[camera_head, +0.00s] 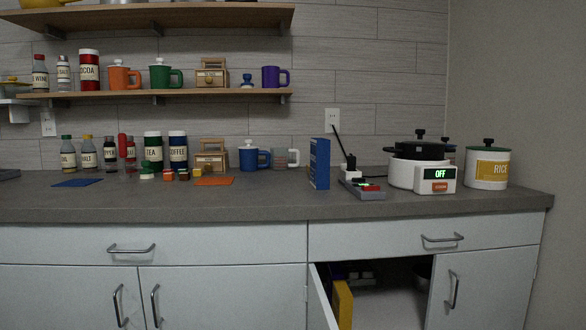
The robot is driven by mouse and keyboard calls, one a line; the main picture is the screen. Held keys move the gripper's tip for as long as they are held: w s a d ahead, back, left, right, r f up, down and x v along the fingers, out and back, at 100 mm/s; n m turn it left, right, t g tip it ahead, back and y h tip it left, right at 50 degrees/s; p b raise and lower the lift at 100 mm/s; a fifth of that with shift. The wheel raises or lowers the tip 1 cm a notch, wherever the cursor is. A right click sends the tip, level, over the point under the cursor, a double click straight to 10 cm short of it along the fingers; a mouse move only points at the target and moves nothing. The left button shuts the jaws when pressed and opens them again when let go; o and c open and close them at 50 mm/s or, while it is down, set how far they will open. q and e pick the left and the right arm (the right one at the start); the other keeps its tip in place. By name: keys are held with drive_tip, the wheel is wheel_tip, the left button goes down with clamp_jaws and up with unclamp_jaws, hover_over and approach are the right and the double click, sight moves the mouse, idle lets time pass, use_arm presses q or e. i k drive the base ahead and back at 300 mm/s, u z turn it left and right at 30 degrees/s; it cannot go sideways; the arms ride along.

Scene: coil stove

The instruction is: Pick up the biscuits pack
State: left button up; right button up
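No label that I can read marks the biscuits pack. An upright blue box (319,163) stands on the countertop right of the middle, its narrow printed side partly toward me. A yellow box (343,304) stands upright inside the open lower cabinet, partly hidden by the cabinet door and cut by the bottom edge of the picture. I cannot tell which of the two is the biscuits pack. Neither of my grippers shows in the head view.
The lower cabinet door (322,300) is open. A grey device with a red light (362,188) lies right of the blue box, near a cooker (403,174) and a rice canister (487,168). Mugs, jars and bottles line the counter's back. The counter's front strip (230,203) is clear.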

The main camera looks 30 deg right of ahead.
sight(320, 156)
drive_tip(key=u, duration=1.15)
drive_tip(key=i, duration=1.3)
drive_tip(key=z, duration=2.1)
